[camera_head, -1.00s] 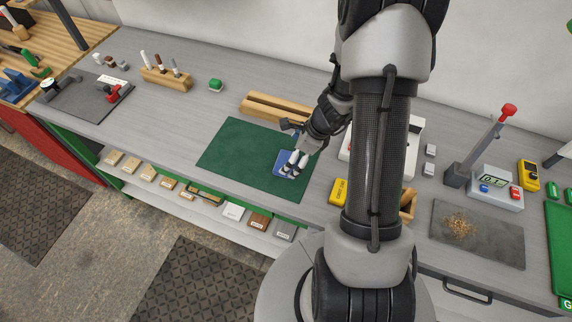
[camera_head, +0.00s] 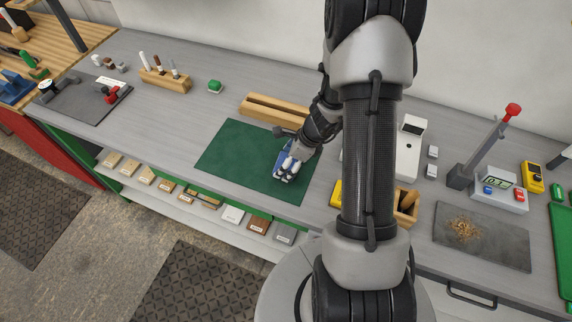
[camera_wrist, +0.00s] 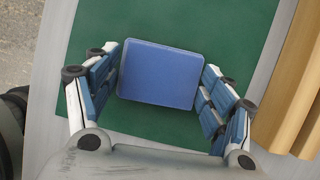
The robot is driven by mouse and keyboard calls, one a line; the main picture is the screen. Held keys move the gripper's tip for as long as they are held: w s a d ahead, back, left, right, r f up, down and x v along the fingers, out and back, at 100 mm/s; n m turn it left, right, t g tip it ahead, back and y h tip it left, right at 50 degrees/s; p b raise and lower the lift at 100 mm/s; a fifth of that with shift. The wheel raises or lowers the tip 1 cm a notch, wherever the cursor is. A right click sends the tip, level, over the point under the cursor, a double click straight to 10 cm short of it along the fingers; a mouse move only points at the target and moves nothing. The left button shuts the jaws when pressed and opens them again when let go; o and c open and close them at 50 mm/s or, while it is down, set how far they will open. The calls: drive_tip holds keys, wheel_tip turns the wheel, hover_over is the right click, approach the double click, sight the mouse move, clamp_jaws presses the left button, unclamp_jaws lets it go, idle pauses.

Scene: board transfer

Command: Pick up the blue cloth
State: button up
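The blue cloth (camera_wrist: 160,73) is a flat, rounded rectangle lying on the green mat (camera_wrist: 215,28). In the wrist view it sits between the two fingers of my gripper (camera_wrist: 162,95), with a small gap showing on each side. My gripper is open and holds nothing. In the head view my gripper (camera_head: 287,171) is low over the right part of the green mat (camera_head: 232,150) and covers much of the cloth. Its height above the cloth is hard to judge.
A wooden block (camera_head: 274,108) lies behind the mat, close to my wrist. A yellow item (camera_head: 336,193) and a wooden box (camera_head: 407,207) are to the right, partly behind my arm. The left part of the mat is clear.

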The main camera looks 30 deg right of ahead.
drive_tip(key=c, duration=0.3)
drive_tip(key=shift+c, duration=0.3)
drive_tip(key=shift+r, duration=0.1)
wheel_tip(320, 180, up, 20)
drive_tip(key=p, duration=0.8)
drive_tip(key=shift+p, duration=0.35)
